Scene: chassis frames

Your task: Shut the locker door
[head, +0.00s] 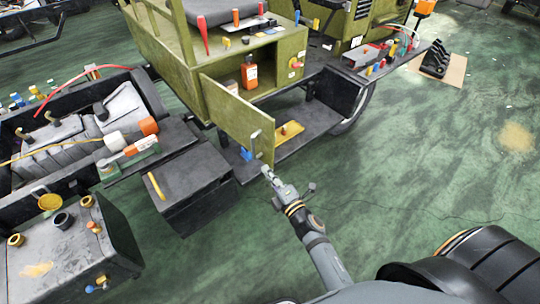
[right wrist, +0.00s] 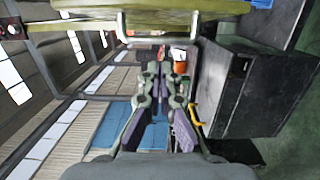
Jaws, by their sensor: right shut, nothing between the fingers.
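The locker door (head: 232,112) is an olive panel standing open from the front of the olive locker (head: 280,52). Its pale handle (head: 254,137) is near the free edge. My right gripper (head: 267,173) is shut and empty, just below and in front of that edge; whether it touches the door cannot be told. In the right wrist view the shut fingers (right wrist: 164,72) point toward the pale handle bar (right wrist: 157,42), with the olive door (right wrist: 70,26) along the top. My left gripper is not in view.
An orange bottle (head: 249,72) stands in the open locker. A dark box (head: 188,188) sits left of the door, and a low dark step (head: 310,122) with a yellow piece lies behind it. Green floor (head: 420,150) to the right is mostly clear.

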